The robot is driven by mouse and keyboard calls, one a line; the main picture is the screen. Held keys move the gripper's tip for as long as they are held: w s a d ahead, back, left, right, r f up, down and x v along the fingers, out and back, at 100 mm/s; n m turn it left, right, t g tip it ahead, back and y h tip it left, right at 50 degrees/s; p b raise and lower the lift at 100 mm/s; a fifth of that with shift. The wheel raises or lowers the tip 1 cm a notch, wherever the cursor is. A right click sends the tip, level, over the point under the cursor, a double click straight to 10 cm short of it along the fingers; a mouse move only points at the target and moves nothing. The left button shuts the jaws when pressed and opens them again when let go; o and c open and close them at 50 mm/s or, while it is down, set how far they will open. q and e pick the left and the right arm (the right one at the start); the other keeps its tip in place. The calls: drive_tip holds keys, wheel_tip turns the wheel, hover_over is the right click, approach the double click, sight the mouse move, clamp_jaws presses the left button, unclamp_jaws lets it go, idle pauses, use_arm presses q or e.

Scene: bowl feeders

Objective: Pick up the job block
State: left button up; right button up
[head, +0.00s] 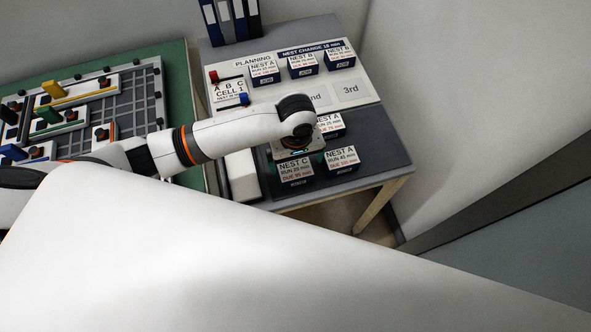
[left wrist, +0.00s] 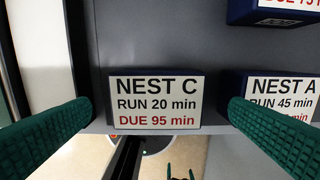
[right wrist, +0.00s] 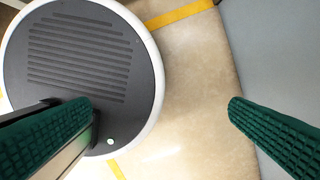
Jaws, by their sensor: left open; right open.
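Dark blue job blocks with white labels lie on the grey table. The NEST C block (head: 295,174), reading RUN 20 min, DUE 95 min, is at the table's front edge. It shows between the fingers in the left wrist view (left wrist: 155,102). My left gripper (head: 297,158) is open above it, one green finger to each side, and appears apart from it. The NEST A, RUN 45 min block (head: 341,161) sits just right of it, close to the right finger. Another NEST A block (head: 330,124) is behind, partly hidden by my arm. My right gripper (right wrist: 165,115) is open and empty over the floor.
A planning board (head: 260,97) at the back holds several more blocks and a visible 3rd space. Blue binders (head: 230,20) stand behind it. A white box (head: 242,175) is left of the blocks. A green table (head: 180,85) with a gridded fixture is at left.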

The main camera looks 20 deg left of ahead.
sight(295, 170)
use_arm(q)
drive_tip(key=f, duration=0.2)
drive_tip(key=f+p, duration=0.1)
drive_tip(key=f, duration=0.1)
drive_tip(key=shift+s+f, duration=0.2)
drive_tip(key=shift+f, duration=0.05)
drive_tip(key=shift+a+f, duration=0.1)
drive_tip(key=shift+f, duration=0.15)
drive_tip(key=shift+c, duration=0.3)
drive_tip(key=c, duration=0.9)
use_arm(e)
drive_tip(key=shift+w+r, duration=0.6)
drive_tip(key=shift+w, duration=0.25)
